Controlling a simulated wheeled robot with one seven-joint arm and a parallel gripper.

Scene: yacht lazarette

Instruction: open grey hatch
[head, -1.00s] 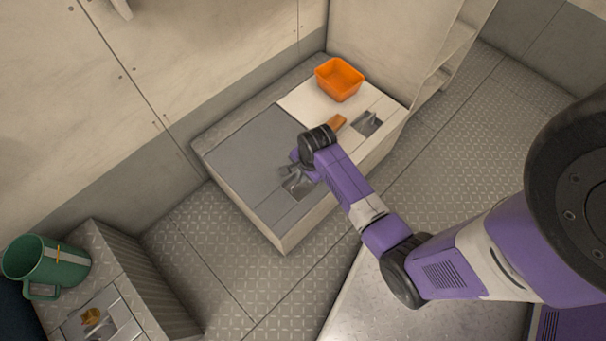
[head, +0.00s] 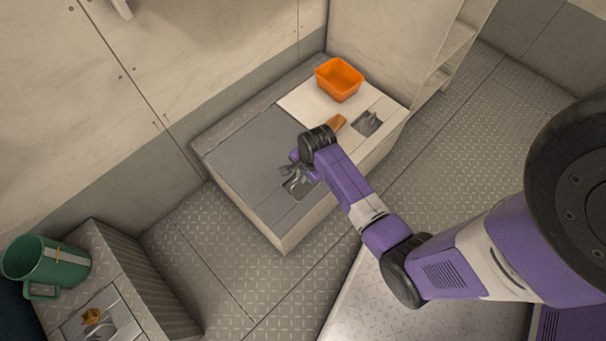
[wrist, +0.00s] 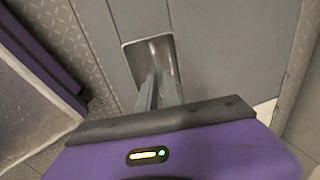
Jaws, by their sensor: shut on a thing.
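The grey hatch (head: 245,158) is the left lid on top of a low locker. It lies flat and looks closed. A recessed metal latch plate (head: 303,190) sits near its front edge. My gripper (head: 292,176) is down at this recess, with its fingers close together. In the wrist view the fingers (wrist: 159,92) reach into the metal recess (wrist: 150,55) and are shut on the hatch handle, which they mostly hide. The grey hatch surface (wrist: 220,45) shows around the recess.
The white lid (head: 305,104) beside the hatch carries an orange bin (head: 339,80), a small orange-brown object (head: 337,123) and another metal latch (head: 367,122). A green mug (head: 45,262) stands on a locker at lower left. Tread-plate floor (head: 215,255) lies between the lockers.

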